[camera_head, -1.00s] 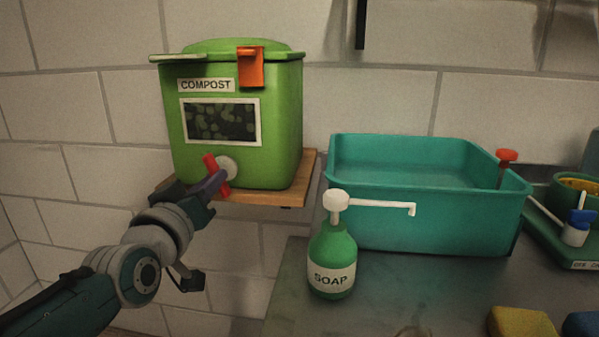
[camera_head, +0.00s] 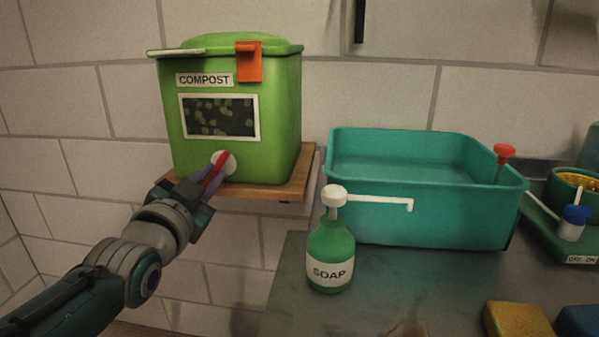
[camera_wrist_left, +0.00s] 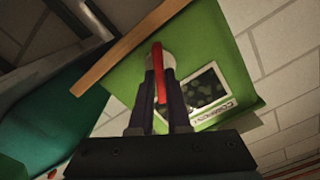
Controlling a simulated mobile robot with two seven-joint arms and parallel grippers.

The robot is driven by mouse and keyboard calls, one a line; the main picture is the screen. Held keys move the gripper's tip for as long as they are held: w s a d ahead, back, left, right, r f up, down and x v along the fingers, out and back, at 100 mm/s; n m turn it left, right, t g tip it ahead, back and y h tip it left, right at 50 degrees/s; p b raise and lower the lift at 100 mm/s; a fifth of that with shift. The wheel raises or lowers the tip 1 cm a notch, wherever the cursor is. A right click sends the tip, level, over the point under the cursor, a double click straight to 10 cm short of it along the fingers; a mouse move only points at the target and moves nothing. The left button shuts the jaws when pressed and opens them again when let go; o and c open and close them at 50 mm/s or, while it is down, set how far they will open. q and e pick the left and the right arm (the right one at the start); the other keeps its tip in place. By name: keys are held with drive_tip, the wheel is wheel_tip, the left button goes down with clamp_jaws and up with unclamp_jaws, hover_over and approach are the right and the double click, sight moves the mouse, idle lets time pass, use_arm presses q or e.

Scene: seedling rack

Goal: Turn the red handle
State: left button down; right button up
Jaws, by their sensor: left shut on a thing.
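The red handle (camera_head: 217,166) is on the round white tap base (camera_head: 229,161) low on the front of the green compost bin (camera_head: 282,115). It slants from upper right to lower left in the head view. My left gripper (camera_head: 214,168) is shut on the handle, with one purple finger on each side. The left wrist view shows the red handle (camera_wrist_left: 158,62) between the two dark fingers of my left gripper (camera_wrist_left: 160,82). The fingers partly hide the handle and tap base. My right gripper is not in view.
The bin stands on a wooden shelf (camera_head: 290,187) against the tiled wall. A green soap bottle (camera_head: 331,244) with a long white spout stands on the counter to the right, before a teal basin (camera_head: 430,215). Yellow (camera_head: 520,320) and blue sponges lie at the lower right.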

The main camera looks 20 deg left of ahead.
use_arm(q)
drive_tip(key=m+b, duration=0.1)
drive_tip(key=m, duration=0.4)
drive_tip(key=shift+f+m, duration=0.1)
drive_tip(key=shift+m, duration=0.2)
drive_tip(key=m+b, duration=0.1)
drive_tip(key=m, duration=0.4)
drive_tip(key=shift+m+b, duration=0.4)
drive_tip(key=shift+m, duration=0.3)
drive_tip(key=c, duration=0.9)
unclamp_jaws()
drive_tip(key=shift+s, duration=0.1)
drive_tip(key=shift+s+d, duration=0.1)
drive_tip(key=shift+s, duration=0.2)
drive_tip(key=p+v, duration=0.1)
drive_tip(key=v, duration=0.8)
drive_tip(key=shift+s, duration=0.1)
